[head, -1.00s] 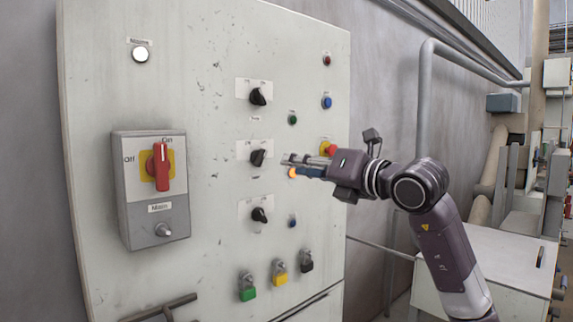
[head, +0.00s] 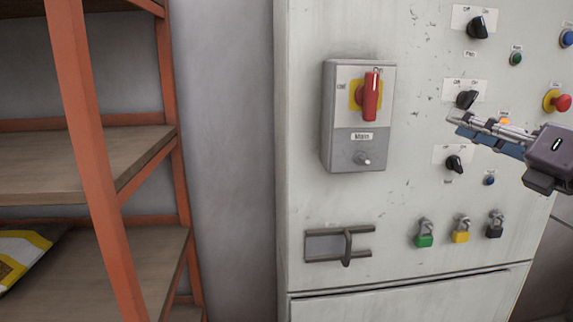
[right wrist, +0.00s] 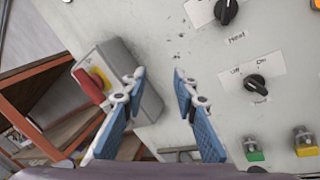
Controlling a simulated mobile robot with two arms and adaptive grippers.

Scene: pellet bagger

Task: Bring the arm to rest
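My right gripper (head: 452,117) is in front of the control panel (head: 300,200), entering the head view from the right. In the right wrist view its two blue-padded fingers (right wrist: 160,75) stand apart with nothing between them. A grey main switch box (head: 355,148) with a red handle (head: 371,97) is on the panel, left of the gripper; the handle stands upright. Black rotary knobs show at the top (head: 478,27), middle (head: 467,99) and bottom (head: 454,163) of a column. The gripper appears close to the middle knob, but I cannot tell whether they touch. My left gripper is not in view.
A red emergency button (head: 558,101) is at right. An orange-framed shelf (head: 95,150) stands at left, with a grey wall between.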

